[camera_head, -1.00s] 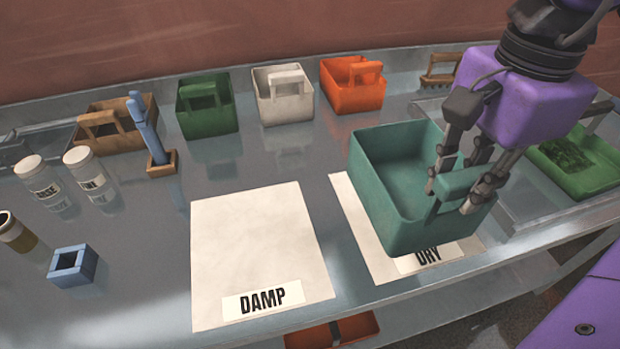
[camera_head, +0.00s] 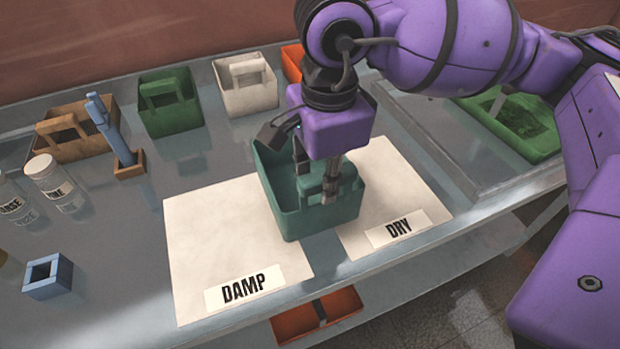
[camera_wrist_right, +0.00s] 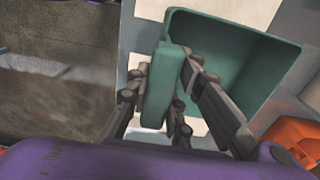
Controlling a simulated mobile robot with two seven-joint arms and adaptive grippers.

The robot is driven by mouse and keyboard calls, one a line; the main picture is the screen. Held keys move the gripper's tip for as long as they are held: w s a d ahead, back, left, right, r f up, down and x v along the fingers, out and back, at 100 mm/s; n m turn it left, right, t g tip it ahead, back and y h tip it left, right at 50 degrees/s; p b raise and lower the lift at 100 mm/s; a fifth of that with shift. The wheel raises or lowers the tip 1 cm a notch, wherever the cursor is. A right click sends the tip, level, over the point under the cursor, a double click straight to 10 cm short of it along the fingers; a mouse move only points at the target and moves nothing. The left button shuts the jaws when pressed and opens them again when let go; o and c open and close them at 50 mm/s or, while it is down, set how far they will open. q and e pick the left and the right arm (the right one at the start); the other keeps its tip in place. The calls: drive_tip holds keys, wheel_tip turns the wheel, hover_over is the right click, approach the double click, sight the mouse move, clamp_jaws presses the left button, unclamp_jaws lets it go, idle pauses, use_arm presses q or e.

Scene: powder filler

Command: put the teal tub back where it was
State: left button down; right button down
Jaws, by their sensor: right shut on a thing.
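The teal tub (camera_head: 277,190) is an open box with a handle bar along one side. My right gripper (camera_head: 318,182) is shut on that handle, with a finger on each side of it. The right wrist view shows the tub (camera_wrist_right: 235,55) empty where I see inside, with the handle between the fingers (camera_wrist_right: 160,85). The tub hangs over the border between the white DAMP mat (camera_head: 205,235) and the white DRY mat (camera_head: 400,190). I cannot tell how far it is above them. My left gripper is not in view.
Along the back stand a brown tub (camera_head: 85,140), a green tub (camera_head: 168,105), a white tub (camera_head: 244,88) and an orange tub (camera_head: 292,62), partly hidden by my arm. A blue brush stands upright (camera_head: 115,140). Jars (camera_head: 52,180) and a blue square holder (camera_head: 48,277) are at left.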

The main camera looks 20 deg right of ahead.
sight(318, 200)
drive_tip(key=shift+a+f, duration=0.2)
drive_tip(key=shift+f, duration=0.1)
drive_tip(key=shift+w+a+f, duration=0.1)
drive_tip(key=shift+f, duration=0.8)
drive_tip(key=shift+w+a+f, duration=0.1)
drive_tip(key=shift+f, duration=0.8)
drive_tip(key=shift+f, duration=0.2)
drive_tip(key=c, duration=1.6)
unclamp_jaws()
drive_tip(key=shift+o, duration=0.2)
drive_tip(key=shift+r, duration=0.15)
wheel_tip(318, 200, up, 12)
drive_tip(key=shift+r, duration=0.1)
